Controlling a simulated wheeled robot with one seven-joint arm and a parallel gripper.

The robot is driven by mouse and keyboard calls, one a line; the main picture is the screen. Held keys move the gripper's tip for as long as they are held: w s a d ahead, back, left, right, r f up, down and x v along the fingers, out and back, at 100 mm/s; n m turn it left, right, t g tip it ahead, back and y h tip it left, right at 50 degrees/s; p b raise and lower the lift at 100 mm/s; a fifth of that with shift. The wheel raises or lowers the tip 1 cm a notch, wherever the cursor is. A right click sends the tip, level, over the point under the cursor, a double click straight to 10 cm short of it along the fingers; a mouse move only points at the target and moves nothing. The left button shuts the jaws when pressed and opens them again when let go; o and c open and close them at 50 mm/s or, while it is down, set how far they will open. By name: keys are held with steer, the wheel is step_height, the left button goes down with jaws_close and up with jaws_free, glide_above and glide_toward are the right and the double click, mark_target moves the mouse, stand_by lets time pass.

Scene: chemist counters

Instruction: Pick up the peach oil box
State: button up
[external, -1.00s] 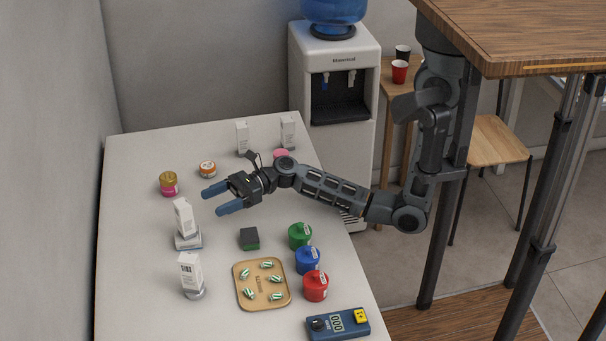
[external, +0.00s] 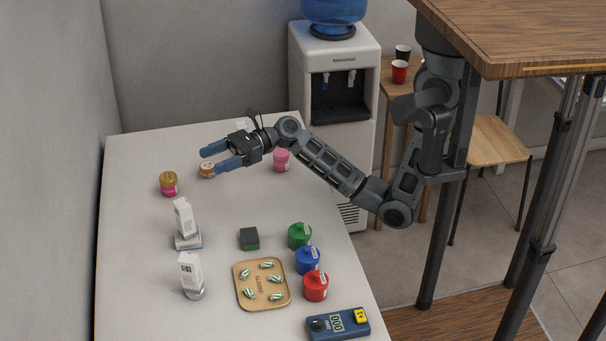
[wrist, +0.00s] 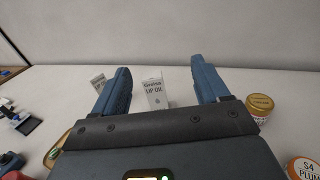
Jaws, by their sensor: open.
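My gripper (external: 211,161) is open and empty, held over the far part of the counter with its fingers pointing left. In the wrist view, a white box (wrist: 155,95) printed "LIP OIL" stands upright beyond the open jaws (wrist: 160,70), between the fingers in the picture but apart from them. It appears to be the white box (external: 183,217) at the counter's left in the external view. A second white box (external: 191,271) stands nearer the camera; it also shows at left in the wrist view (wrist: 97,82). I cannot read which box is peach.
An orange-labelled jar (external: 207,170) is close by the fingers. A gold-lidded jar (external: 168,184) stands left of it and a pink jar (external: 281,160) right. A dark block (external: 249,238), tray (external: 240,292) and coloured pots stand nearer. Arm and gripper cover the back boxes.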

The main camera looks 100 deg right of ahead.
steer(key=s+d+m+h+b, duration=0.1)
steer(key=s+d, duration=0.2)
steer(key=d, duration=0.3)
steer(key=s+d+h, duration=0.1)
steer(key=s+d, duration=0.3)
steer(key=d, duration=0.3)
steer(key=s+d+m+h+b, duration=0.1)
steer(key=s+d, duration=0.4)
steer(key=s, duration=0.3)
steer(key=s+d+t+h+b, duration=0.1)
steer(key=s+d, duration=0.5)
steer(key=s, duration=0.3)
steer(key=s+d+m+h+b, duration=0.1)
steer(key=s+d, duration=0.4)
steer(key=s, duration=0.3)
steer(key=f, duration=1)
steer(key=shift+w+f, duration=0.55)
steer(key=w+p, duration=0.1)
steer(key=w, duration=0.6)
steer(key=shift+w+a, duration=0.15)
steer(key=shift+w, duration=0.05)
steer(key=c, duration=1)
